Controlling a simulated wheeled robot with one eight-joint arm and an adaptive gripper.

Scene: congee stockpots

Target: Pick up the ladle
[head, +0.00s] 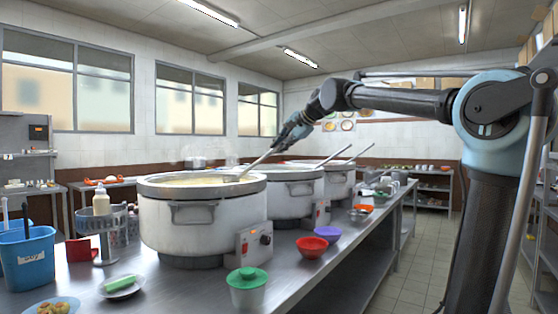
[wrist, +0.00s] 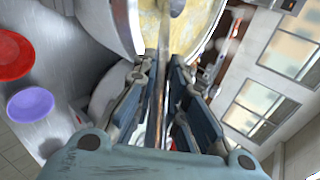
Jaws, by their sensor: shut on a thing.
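The ladle (head: 257,163) has a long metal handle that slopes up to the right from the nearest stockpot (head: 190,222). Its lower end is at the pot's right rim, and its bowl is hidden or too small to make out. My gripper (head: 279,145) is shut on the upper handle, above the right side of this pot. In the wrist view the ladle handle (wrist: 158,95) runs between the two fingers of my gripper (wrist: 163,68), towards the pot's pale congee (wrist: 192,25).
Two more stockpots, a middle one (head: 288,199) and a far one (head: 341,184), stand behind in a row with slanted handles. A red bowl (head: 312,248), a purple bowl (head: 327,233) and a green-lidded tub (head: 247,290) line the counter's right side. A blue bin (head: 27,262) stands left.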

